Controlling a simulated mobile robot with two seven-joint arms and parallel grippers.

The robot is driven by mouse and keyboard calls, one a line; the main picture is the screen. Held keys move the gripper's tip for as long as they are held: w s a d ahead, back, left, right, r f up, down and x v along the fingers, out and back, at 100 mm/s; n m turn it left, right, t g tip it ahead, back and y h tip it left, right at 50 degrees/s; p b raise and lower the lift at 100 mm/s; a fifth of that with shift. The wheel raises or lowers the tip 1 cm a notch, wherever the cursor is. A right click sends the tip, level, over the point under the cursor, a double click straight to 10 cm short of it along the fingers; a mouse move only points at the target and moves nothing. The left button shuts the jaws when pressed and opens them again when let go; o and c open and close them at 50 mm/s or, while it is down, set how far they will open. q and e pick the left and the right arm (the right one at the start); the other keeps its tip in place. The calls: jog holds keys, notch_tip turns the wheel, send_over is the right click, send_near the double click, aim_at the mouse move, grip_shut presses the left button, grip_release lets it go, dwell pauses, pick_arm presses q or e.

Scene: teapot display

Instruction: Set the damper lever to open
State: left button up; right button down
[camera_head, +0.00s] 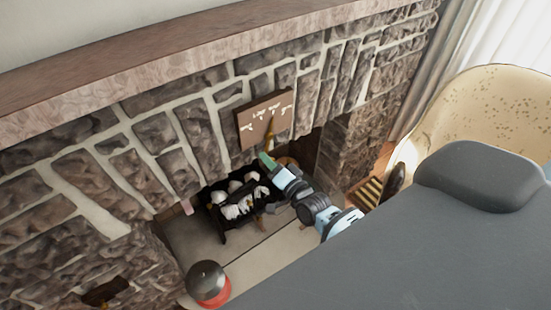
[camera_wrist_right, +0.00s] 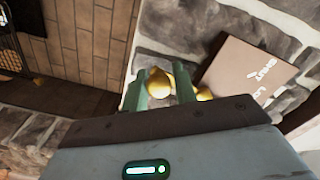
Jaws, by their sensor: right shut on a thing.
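The brass damper lever (camera_head: 270,127) hangs in front of a brown plate (camera_head: 247,130) with white lettering on the stone fireplace, just above the firebox opening. My right gripper (camera_head: 266,160), with green fingers, is at the lever's lower end. In the right wrist view the two green fingers (camera_wrist_right: 163,76) are shut on the brass lever (camera_wrist_right: 160,87), and a brass part also shows right of them. My left gripper is not in view.
A dark grate (camera_head: 228,222) with white logs stands in the firebox below my right gripper. A red and dark round object (camera_head: 208,284) is at the lower front. A wooden mantel (camera_head: 190,66) runs above. A cream chair (camera_head: 480,105) stands at the right.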

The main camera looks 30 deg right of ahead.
jog(key=a+m, duration=0.1)
jog(key=r+m, duration=0.1)
jog(key=m, duration=0.1)
jog(key=a+r+m, duration=0.1)
jog(key=m, duration=0.1)
jog(key=shift+s+a, duration=0.1)
jog(key=shift+a, duration=0.2)
jog(key=shift+a+r+m, duration=0.1)
jog(key=shift+a+m, duration=0.15)
jog(key=shift+m, duration=0.45)
jog(key=c, duration=1.3)
grip_release()
jog(key=shift+o, duration=0.3)
jog(key=shift+a, duration=0.1)
jog(key=shift+s, duration=0.15)
